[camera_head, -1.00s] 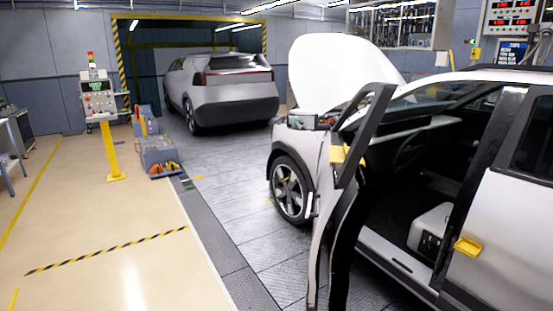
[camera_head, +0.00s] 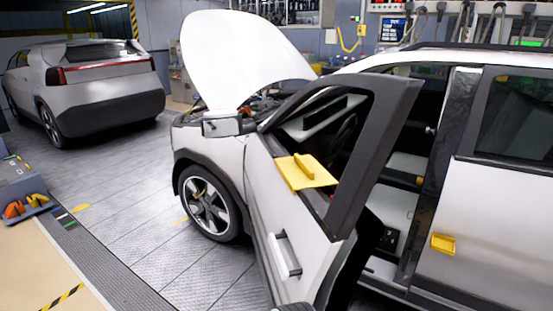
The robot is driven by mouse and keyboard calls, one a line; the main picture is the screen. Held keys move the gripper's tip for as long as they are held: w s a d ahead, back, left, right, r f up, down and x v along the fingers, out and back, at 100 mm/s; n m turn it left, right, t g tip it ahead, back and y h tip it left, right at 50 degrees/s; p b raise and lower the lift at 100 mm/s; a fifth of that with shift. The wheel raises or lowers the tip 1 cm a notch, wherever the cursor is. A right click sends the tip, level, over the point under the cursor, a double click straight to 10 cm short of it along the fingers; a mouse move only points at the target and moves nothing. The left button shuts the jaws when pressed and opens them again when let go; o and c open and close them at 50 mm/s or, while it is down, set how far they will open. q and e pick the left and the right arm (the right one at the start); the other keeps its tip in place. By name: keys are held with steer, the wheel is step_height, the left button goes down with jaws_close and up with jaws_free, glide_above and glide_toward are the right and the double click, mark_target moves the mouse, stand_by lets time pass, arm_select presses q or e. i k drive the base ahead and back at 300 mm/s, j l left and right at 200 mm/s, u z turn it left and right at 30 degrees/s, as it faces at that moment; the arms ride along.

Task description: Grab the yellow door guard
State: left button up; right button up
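A yellow door guard (camera_head: 306,172) lies over the window sill of the open front car door (camera_head: 275,205). It has a flat plate and a raised ridge on top. A second, smaller yellow piece (camera_head: 443,244) sits on the rear door at handle height. Neither of my grippers shows in the head view. A small dark part shows at the bottom edge below the open door, and I cannot tell what it is.
The silver car (camera_head: 490,220) has its white hood (camera_head: 235,60) raised. The open door juts toward me, with a grey handle (camera_head: 284,256) on its face. Another grey car (camera_head: 85,85) stands back left. Metal floor (camera_head: 150,235) is clear left of the door.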

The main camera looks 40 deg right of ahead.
mark_target(299, 172)
steer(key=i+j+z, duration=0.1)
steer(key=i+z, duration=0.2)
steer(key=i, duration=0.15)
steer(key=i+j+z, duration=0.15)
steer(key=i+z, duration=0.15)
steer(key=i, duration=0.15)
steer(key=i+j+z, duration=0.5)
steer(key=z, duration=0.15)
steer(key=i+j+z, duration=0.5)
steer(key=z, duration=0.25)
steer(key=j, duration=0.1)
